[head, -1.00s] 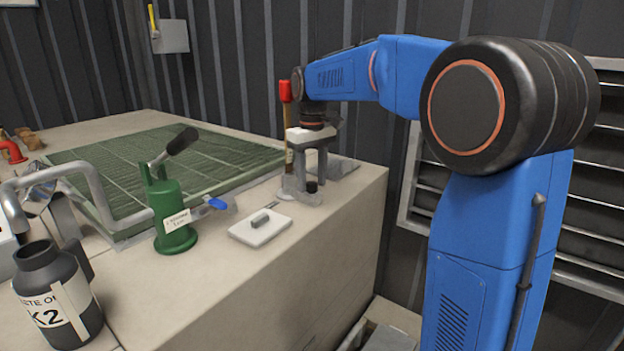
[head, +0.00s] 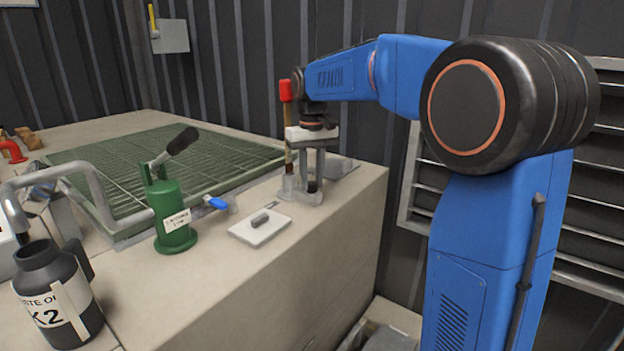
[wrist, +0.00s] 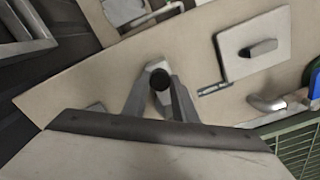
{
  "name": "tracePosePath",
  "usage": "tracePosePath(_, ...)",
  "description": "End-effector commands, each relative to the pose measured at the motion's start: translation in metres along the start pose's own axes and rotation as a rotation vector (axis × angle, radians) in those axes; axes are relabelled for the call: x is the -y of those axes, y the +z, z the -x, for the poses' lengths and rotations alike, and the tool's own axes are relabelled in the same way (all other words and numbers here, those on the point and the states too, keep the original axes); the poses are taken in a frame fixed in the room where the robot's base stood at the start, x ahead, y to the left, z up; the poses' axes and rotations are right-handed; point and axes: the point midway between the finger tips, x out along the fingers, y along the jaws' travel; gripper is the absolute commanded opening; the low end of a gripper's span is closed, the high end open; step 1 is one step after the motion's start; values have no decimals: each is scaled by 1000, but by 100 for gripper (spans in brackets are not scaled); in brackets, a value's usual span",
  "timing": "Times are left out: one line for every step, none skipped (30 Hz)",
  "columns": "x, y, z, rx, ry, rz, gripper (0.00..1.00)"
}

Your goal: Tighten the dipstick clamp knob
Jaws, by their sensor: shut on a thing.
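The black clamp knob (head: 312,187) stands low at the clamp near the counter's right edge. It shows as a dark round top in the wrist view (wrist: 160,79). My gripper (head: 309,183) points straight down over it, with its grey fingers on both sides of the knob. In the wrist view my gripper (wrist: 160,88) is shut on the knob. The red-topped dipstick (head: 285,91) stands upright just left of my gripper. The pale clamp base (head: 292,190) is partly hidden behind my fingers.
A white plate with a grey block (head: 260,226) lies in front of the clamp. A green pump-like body with a black-gripped lever (head: 174,215) stands further left. A green grating (head: 110,165) is set in the counter. The counter's right edge is close to my gripper.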

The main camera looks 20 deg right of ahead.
Motion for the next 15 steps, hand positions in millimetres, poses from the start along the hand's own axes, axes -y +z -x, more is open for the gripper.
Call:
tracePosePath(0, 0, 0, 0, 0, -42, 3)
tracePosePath(0, 0, 0, 0, 0, -70, 3)
tracePosePath(0, 0, 0, 0, 0, -109, 3)
tracePosePath(0, 0, 0, 0, 0, -137, 3)
tracePosePath(0, 0, 0, 0, 0, -166, 3)
tracePosePath(0, 0, 0, 0, 0, -205, 3)
tracePosePath(0, 0, 0, 0, 0, -233, 3)
tracePosePath(0, 0, 0, 0, 0, -261, 3)
tracePosePath(0, 0, 0, 0, 0, -300, 3)
tracePosePath(0, 0, 0, 0, 0, -328, 3)
tracePosePath(0, 0, 0, 0, 0, -357, 3)
tracePosePath(0, 0, 0, 0, 0, -395, 3)
tracePosePath(0, 0, 0, 0, 0, -424, 3)
tracePosePath(0, 0, 0, 0, 0, -452, 3)
tracePosePath(0, 0, 0, 0, 0, -490, 3)
